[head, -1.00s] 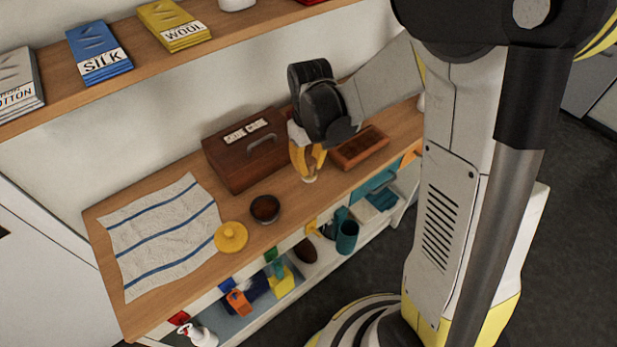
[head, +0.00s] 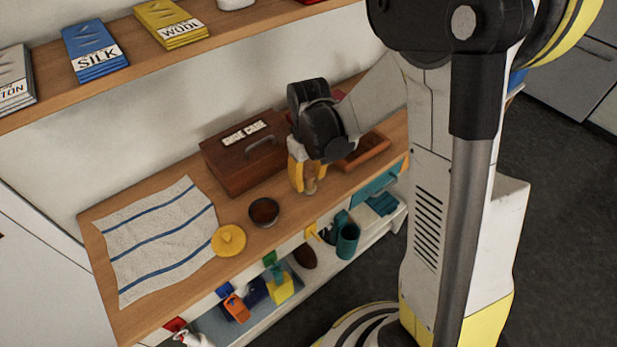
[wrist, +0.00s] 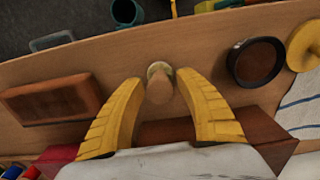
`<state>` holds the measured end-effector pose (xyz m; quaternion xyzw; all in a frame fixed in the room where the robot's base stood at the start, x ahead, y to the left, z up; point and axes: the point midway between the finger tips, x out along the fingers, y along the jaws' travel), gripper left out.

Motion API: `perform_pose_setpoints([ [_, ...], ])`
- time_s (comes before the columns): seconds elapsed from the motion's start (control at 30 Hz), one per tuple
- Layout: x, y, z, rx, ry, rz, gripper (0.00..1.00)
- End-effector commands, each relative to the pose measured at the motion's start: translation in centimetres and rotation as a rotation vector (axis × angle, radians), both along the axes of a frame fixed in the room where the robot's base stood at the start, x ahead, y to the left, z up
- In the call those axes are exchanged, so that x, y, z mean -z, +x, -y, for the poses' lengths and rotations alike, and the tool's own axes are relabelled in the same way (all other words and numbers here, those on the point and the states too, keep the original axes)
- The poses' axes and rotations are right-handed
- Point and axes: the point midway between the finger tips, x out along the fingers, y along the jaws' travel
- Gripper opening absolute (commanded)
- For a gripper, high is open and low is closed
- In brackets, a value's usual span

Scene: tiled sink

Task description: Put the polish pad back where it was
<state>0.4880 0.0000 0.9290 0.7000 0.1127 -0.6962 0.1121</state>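A small tan knob-handled piece, which looks like the polish pad (wrist: 161,85), is between my gripper's fingers in the wrist view, with a paler round end. It also shows at the fingertips in the head view (head: 311,186), low at the wooden counter top (head: 180,285). My gripper (wrist: 161,80) has yellow fingers standing on either side of it; a narrow gap seems to show on both sides, so it looks open around the pad. Exact contact with the counter is hidden. A dark round tin (head: 264,212) lies left of the gripper in the head view, beside a yellow knobbed lid (head: 228,240).
A brown wooden case (head: 230,170) stands just behind the gripper, and a reddish-brown tray (head: 372,148) lies to its right. A striped cloth (head: 160,235) covers the counter's left part. A lower shelf holds a teal mug (head: 347,243). An upper shelf (head: 120,78) runs above.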

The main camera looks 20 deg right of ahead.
Motion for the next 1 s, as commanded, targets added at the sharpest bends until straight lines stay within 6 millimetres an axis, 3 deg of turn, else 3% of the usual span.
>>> perform_pose_setpoints([
  [0.23, -1.5, 0.0, 0.0, 0.000, 0.000, 0.000, 0.41],
  [0.6, -9.7, -0.1, 0.0, 0.000, 0.000, 0.000, 0.41],
  [0.87, -12.6, -0.3, 0.0, 0.004, 0.000, 0.007, 0.41],
  [1.0, -14.8, -1.6, 0.0, 0.036, 0.002, 0.071, 0.41],
])
